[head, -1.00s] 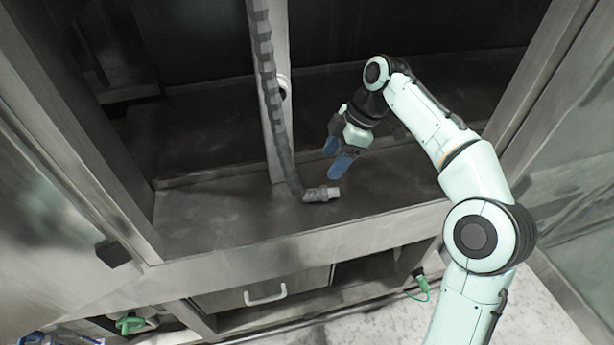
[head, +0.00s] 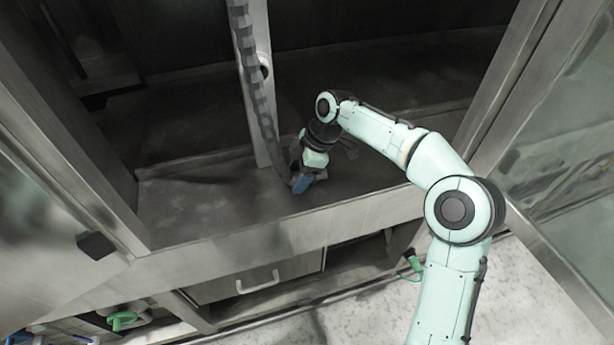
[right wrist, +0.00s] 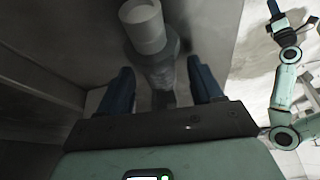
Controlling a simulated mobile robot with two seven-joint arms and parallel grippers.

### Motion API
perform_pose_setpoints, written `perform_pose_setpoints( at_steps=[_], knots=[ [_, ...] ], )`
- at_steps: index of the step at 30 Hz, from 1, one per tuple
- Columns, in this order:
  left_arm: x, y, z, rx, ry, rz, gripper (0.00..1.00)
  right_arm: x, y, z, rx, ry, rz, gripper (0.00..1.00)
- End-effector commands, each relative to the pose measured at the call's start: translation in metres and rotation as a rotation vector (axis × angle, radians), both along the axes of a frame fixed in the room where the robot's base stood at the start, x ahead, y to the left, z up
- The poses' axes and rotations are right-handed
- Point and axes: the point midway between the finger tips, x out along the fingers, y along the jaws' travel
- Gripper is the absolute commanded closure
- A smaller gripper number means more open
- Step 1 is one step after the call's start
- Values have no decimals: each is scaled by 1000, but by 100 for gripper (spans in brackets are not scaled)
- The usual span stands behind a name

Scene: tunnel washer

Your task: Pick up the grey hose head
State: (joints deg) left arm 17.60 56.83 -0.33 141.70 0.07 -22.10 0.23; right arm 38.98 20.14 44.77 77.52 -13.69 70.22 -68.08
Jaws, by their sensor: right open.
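The grey hose head (right wrist: 148,30) shows in the right wrist view between the two blue fingers of my right gripper (right wrist: 160,85). The fingers stand on either side of it, open, and I cannot tell whether they touch it. In the head view my right gripper (head: 303,182) is low over the washer's ledge, at the lower end of the ribbed grey hose (head: 262,110), and hides the hose head. Another green arm, apparently my left, shows at the upper right of the right wrist view with its gripper (right wrist: 276,10); its fingers are too small to read.
The hose hangs along a pale upright post (head: 262,70). The metal front edge (head: 290,232) of the washer runs below the ledge (head: 200,205). A drawer with a handle (head: 258,283) is underneath. The ledge left of the hose is clear.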

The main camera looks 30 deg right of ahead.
Motion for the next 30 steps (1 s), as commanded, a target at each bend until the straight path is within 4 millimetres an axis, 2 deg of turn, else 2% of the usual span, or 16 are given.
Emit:
perform_pose_setpoints(
  at_steps=[7, 8, 13, 23, 26, 30],
  knots=[
    [0, 0, 0, 0, 0, 0, 57, 0, 1, -2, -1, -2, -1, 34],
    [0, 0, 0, 0, 0, 0, 57, 0, 1, -2, -1, -2, -1, 41],
    [0, 0, 0, 0, 0, 0, 57, 0, 0, -2, 0, -1, 0, 96],
    [0, 0, 0, 0, 0, 0, 57, 1, 1, 1, -1, -2, 0, 98],
    [0, 0, 1, 0, 0, 0, 57, 1, 1, 6, -1, -2, 0, 98],
    [2, 0, 5, 0, -2, 0, 57, 1, 1, 24, -2, -5, 0, 98]
  ],
)
